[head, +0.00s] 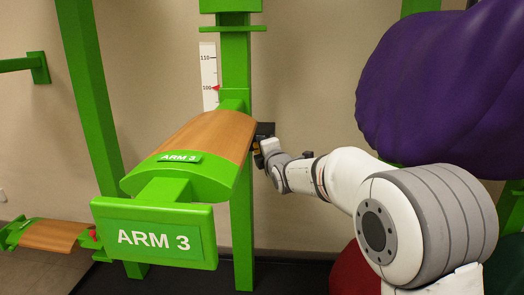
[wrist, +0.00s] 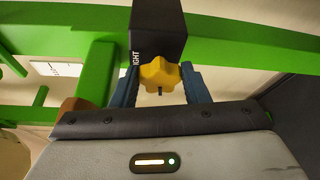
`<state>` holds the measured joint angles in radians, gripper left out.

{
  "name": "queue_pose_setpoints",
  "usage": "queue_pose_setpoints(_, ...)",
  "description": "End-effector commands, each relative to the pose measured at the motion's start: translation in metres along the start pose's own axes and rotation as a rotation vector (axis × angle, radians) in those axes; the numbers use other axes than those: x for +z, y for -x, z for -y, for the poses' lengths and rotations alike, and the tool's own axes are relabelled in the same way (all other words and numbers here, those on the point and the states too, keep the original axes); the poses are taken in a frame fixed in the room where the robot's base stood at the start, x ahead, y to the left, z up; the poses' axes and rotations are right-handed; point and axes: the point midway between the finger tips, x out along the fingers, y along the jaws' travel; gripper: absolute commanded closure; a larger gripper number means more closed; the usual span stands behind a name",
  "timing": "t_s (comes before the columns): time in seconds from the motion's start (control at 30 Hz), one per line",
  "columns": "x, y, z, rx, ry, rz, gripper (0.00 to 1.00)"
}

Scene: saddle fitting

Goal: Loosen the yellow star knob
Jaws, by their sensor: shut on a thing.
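The yellow star knob (wrist: 160,75) sits on a dark block (wrist: 158,30) with partly hidden lettering, in the wrist view. My gripper (wrist: 159,82) has its two blue-grey fingers on either side of the knob and is shut on it. In the head view my gripper (head: 262,146) reaches in from the right behind the saddle marked ARM 3 (head: 190,140), beside the green upright. The knob itself is mostly hidden there; only a small yellowish patch shows near the gripper.
A green upright (head: 237,225) carries a white scale (head: 209,75) with a red pointer (head: 214,88). The ARM 3 saddle juts toward the head camera, left of my arm. A large purple bundle (head: 440,85) hangs close above my arm. Another saddle (head: 50,236) is low at left.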

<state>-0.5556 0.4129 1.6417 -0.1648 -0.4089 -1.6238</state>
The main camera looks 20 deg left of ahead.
Motion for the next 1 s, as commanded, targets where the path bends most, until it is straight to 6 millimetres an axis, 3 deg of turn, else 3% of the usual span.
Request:
queue_pose_setpoints(0.47,-0.0045,-0.0002,0.0019,-0.005,0.004,-0.007,0.81)
queue_pose_setpoints(0.5,-0.0046,-0.0002,0.0020,-0.005,0.004,-0.007,0.57)
queue_pose_setpoints(0.73,-0.0026,-0.0001,0.0014,-0.004,0.003,-0.004,0.38)
queue_pose_setpoints(1.0,-0.0013,0.0011,0.0007,-0.003,0.002,-0.002,0.37)
